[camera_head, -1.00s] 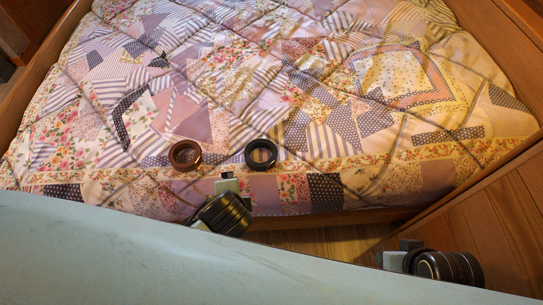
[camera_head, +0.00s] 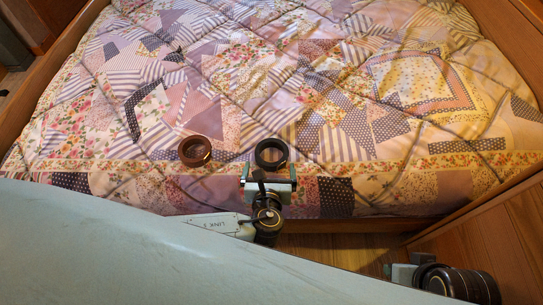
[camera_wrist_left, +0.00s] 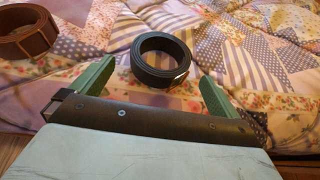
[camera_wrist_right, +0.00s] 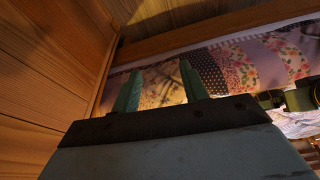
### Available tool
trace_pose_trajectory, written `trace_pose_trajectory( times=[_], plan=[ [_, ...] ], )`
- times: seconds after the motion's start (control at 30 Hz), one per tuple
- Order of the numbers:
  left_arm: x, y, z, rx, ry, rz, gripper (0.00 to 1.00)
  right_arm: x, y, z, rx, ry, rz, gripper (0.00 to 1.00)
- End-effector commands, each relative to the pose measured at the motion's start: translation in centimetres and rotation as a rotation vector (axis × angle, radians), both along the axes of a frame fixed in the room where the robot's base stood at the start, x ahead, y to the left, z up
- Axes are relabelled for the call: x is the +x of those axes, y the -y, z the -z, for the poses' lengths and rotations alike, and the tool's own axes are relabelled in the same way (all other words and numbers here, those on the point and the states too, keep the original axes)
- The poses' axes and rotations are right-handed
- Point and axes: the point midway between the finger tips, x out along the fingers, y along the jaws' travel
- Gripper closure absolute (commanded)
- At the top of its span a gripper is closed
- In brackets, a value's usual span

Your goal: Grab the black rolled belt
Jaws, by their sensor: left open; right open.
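The black rolled belt (camera_head: 271,154) lies on the quilt near the bed's front edge. In the left wrist view the black belt (camera_wrist_left: 160,60) sits ahead of and between the fingertips. My left gripper (camera_head: 269,172) is open and empty, just in front of the belt at the bed edge; its two green fingers (camera_wrist_left: 153,80) show apart in the left wrist view. My right gripper (camera_head: 388,270) is low at the right, beyond the bed's front edge; in the right wrist view it is open and empty (camera_wrist_right: 160,82).
A brown rolled belt (camera_head: 195,151) lies left of the black one, and also shows in the left wrist view (camera_wrist_left: 28,36). The patchwork quilt (camera_head: 230,85) is clear behind both. A wooden panel (camera_head: 505,225) stands at the right.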

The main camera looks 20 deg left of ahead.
Motion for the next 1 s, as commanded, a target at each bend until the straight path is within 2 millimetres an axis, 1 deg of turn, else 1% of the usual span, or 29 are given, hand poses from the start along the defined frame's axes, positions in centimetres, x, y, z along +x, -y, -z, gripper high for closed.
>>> trace_pose_trajectory(
  times=[0.03, 0.13, 0.23, 0.33, 0.43, 0.67, 0.87, 1.0],
  plan=[
    [0.7, -0.2, 0.5, 0.000, 0.002, -0.001, 0.00, 0.0, -0.3, -0.5, 0.007, 0.016, -0.001, 0.56],
    [1.9, -0.5, 0.9, 0.000, 0.002, -0.002, 0.00, 0.6, -0.7, -1.6, 0.022, 0.066, -0.005, 0.56],
    [2.4, -0.6, 1.1, -0.002, -0.001, -0.002, 0.00, 0.8, -1.0, -2.4, 0.031, 0.093, -0.007, 0.56],
    [2.7, -0.7, 1.2, -0.003, 0.000, -0.001, 0.00, 1.0, -1.1, -2.7, 0.036, 0.108, -0.008, 0.56],
    [3.0, -0.7, 1.3, -0.003, 0.001, -0.001, 0.00, 1.7, -1.4, -2.9, 0.045, 0.148, -0.013, 0.56],
    [4.1, -0.9, 1.9, -0.003, 0.000, -0.002, 0.00, 5.3, -2.8, -4.3, 0.093, 0.354, -0.036, 0.56],
    [5.1, -1.1, 2.4, -0.003, 0.000, -0.002, 0.00, 8.1, -4.1, -6.3, 0.139, 0.546, -0.053, 0.56],
    [6.0, -1.2, 2.7, -0.003, 0.001, -0.001, 0.00, 9.7, -4.9, -8.0, 0.173, 0.680, -0.066, 0.56]
  ],
)
